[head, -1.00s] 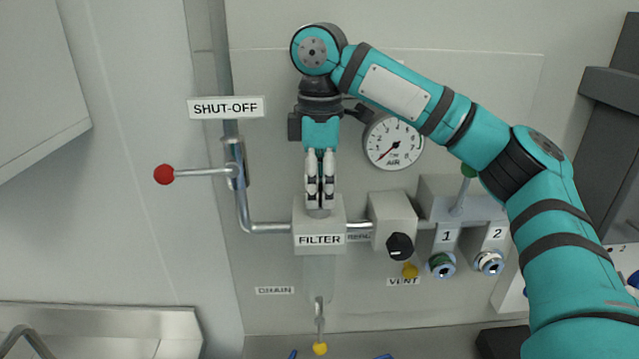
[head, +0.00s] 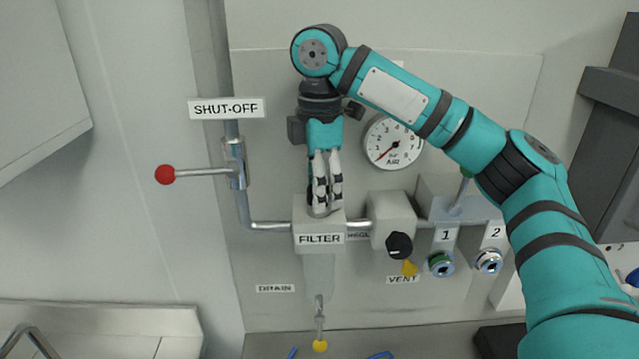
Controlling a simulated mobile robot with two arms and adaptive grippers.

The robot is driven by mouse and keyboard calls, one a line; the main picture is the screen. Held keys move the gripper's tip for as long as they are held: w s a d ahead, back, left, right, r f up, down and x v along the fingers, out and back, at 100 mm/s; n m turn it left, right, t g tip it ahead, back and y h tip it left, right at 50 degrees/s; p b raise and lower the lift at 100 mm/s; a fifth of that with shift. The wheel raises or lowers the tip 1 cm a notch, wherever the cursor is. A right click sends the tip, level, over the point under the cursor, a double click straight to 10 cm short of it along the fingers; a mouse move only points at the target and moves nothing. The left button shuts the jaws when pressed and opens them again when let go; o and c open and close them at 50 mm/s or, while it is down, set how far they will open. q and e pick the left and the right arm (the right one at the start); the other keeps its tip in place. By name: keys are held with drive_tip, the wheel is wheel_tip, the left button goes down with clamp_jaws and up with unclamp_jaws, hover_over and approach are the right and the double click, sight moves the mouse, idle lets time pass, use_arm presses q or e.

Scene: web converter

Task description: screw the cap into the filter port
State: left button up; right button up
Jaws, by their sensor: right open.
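The filter block (head: 319,239), a grey box labelled FILTER, sits on the wall panel with a clear bowl (head: 319,275) below it. My right gripper (head: 325,208) points straight down at the top of this block, with its fingertips at the port. Its fingers are open by a small amount, on either side of a grey round piece (head: 319,212) at the port, probably the cap. The fingers hide most of this piece, so I cannot tell how deep it sits. My left gripper is not in view.
A shut-off lever with a red knob (head: 165,175) sticks out at left. The air gauge (head: 393,143), regulator box (head: 392,215) with black knob (head: 399,245), yellow vent piece (head: 409,268) and two outlets (head: 441,264) crowd the right side.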

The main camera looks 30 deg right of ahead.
drive_tip(key=shift+s+n, duration=0.15)
drive_tip(key=shift+n, duration=0.15)
drive_tip(key=n, duration=0.1)
drive_tip(key=s+n, duration=0.1)
drive_tip(key=n, duration=0.1)
drive_tip(key=shift+s+d+r, duration=0.15)
drive_tip(key=shift+d+r, duration=0.1)
drive_tip(key=shift+r, duration=0.05)
drive_tip(key=shift+o, duration=0.9)
drive_tip(key=shift+s+d+r+n, duration=0.15)
drive_tip(key=shift+s+n, duration=0.1)
drive_tip(key=shift+n, duration=0.25)
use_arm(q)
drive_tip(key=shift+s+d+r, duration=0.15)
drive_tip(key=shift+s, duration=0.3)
use_arm(e)
drive_tip(key=shift+r, duration=0.1)
drive_tip(key=shift+c, duration=0.2)
drive_tip(key=shift+c, duration=0.2)
